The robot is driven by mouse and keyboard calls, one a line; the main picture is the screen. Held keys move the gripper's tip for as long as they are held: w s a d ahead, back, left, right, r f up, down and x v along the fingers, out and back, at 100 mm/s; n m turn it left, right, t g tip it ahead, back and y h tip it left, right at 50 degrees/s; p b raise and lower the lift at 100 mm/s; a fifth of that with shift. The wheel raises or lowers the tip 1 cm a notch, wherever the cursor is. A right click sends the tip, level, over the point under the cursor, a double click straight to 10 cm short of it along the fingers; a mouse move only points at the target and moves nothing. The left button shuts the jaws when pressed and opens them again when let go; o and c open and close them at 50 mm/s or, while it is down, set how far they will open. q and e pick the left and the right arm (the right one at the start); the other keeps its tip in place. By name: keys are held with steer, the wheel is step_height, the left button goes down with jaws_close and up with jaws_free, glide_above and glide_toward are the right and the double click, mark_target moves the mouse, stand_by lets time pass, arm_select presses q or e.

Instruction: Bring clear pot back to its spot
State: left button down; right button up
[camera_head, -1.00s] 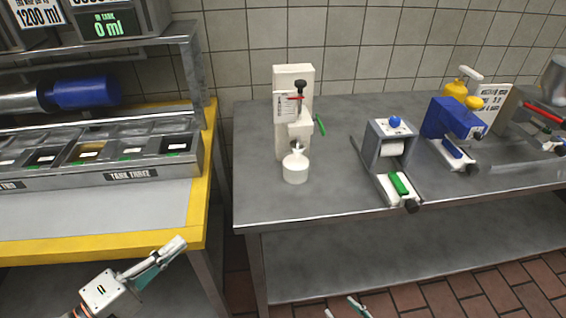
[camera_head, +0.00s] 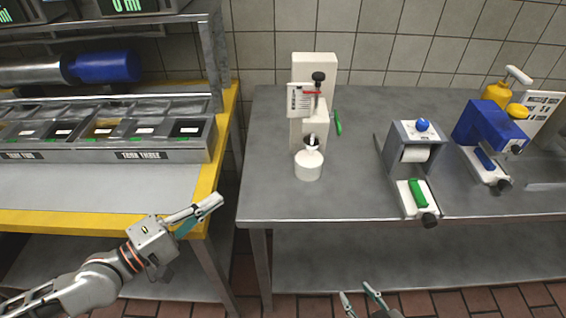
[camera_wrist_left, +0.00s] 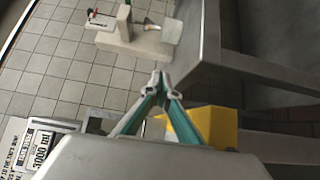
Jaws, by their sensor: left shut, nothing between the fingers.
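A small pale, whitish pot (camera_head: 308,166) stands upright under the spout of a cream-coloured dispenser (camera_head: 327,68) on the grey metal table. I cannot tell whether it is the clear pot; no other pot shows plainly. My left gripper (camera_head: 218,201) is shut and empty in front of the yellow-edged counter, left of the metal table and apart from the pot. In the left wrist view its fingertips (camera_wrist_left: 160,76) meet with nothing between them. My right gripper (camera_head: 358,291) shows only its fingertips at the bottom edge, spread apart and empty, below the table front.
The metal table (camera_head: 300,208) also bears a grey device with a green handle (camera_head: 419,194) and a blue device (camera_head: 487,125). The yellow-edged counter (camera_head: 100,217) at left carries a row of bins. A gap separates counter and table. The table's front strip is largely clear.

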mark_target(295, 155)
arm_select(q)
steer(key=p+x, duration=0.1)
steer(key=x, duration=0.8)
steer(key=shift+r, duration=0.1)
steer(key=p+x, duration=0.1)
steer(key=x, duration=0.7)
steer(key=shift+s+d+p, duration=0.15)
steer(key=shift+d+p, duration=0.25)
steer(key=shift+d, duration=1.3)
steer(key=shift+d+f, duration=0.15)
steer(key=shift+f, duration=0.1)
arm_select(e)
steer(key=r, duration=0.2)
steer(key=w+r, duration=0.1)
steer(key=r, duration=0.1)
steer(key=shift+d, duration=0.15)
steer(key=shift+r, duration=0.1)
